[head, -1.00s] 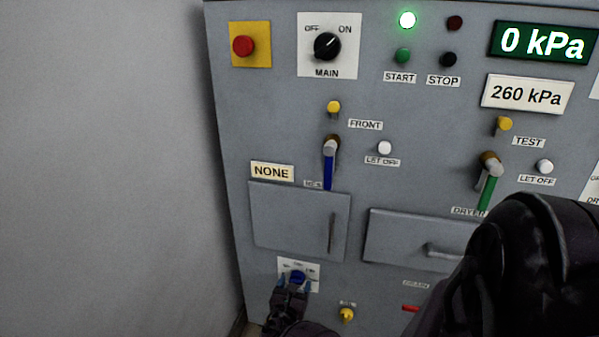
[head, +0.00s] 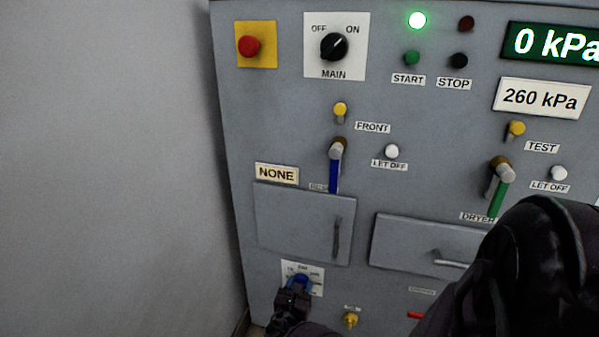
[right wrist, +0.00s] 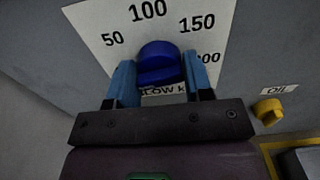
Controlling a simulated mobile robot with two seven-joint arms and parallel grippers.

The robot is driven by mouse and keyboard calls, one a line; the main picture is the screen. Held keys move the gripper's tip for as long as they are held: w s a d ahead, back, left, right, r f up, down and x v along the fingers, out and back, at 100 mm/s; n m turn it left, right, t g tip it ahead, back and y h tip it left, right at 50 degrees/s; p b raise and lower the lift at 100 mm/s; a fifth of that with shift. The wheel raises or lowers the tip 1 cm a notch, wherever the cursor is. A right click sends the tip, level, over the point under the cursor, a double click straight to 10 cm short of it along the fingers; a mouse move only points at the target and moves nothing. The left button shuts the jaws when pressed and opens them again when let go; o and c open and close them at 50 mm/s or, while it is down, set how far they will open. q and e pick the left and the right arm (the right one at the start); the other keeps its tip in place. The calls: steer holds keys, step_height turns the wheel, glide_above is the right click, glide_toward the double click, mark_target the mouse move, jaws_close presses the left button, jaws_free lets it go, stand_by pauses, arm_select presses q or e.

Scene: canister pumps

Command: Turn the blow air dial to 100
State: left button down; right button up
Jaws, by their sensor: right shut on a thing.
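The blow air dial is a blue knob (right wrist: 158,62) on a white scale plate (right wrist: 97,27) marked 50, 100, 150 and what looks like 200. In the right wrist view the 100 mark is above the knob. My right gripper (right wrist: 161,82) has its two blue fingers on either side of the knob, shut on it. In the head view the knob (head: 300,281) shows low on the panel, with the right gripper (head: 296,286) over it from below. The knob's exact pointing is hard to tell. My left gripper is not in view.
A yellow knob (head: 351,320) sits right of the dial, low on the grey panel. Above the dial is a grey door (head: 295,222) with a vertical handle. A blue-handled lever (head: 334,170) is higher up. A plain wall stands at the left.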

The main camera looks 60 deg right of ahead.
steer(key=shift+s+f+m+b, duration=0.15)
steer(key=shift+m+b, duration=0.4)
steer(key=shift+m, duration=0.45)
steer(key=m, duration=0.2)
steer(key=shift+m+b, duration=0.3)
steer(key=shift+b, duration=0.1)
steer(key=m, duration=0.3)
steer(key=shift+r+m, duration=0.2)
steer(key=shift+m, duration=0.1)
steer(key=m, duration=0.3)
steer(key=shift+m, duration=0.3)
steer(key=m, duration=0.3)
steer(key=shift+m, duration=0.3)
steer(key=m, duration=0.3)
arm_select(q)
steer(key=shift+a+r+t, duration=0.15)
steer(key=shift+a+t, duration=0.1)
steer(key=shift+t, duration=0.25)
arm_select(e)
steer(key=shift+m, duration=0.6)
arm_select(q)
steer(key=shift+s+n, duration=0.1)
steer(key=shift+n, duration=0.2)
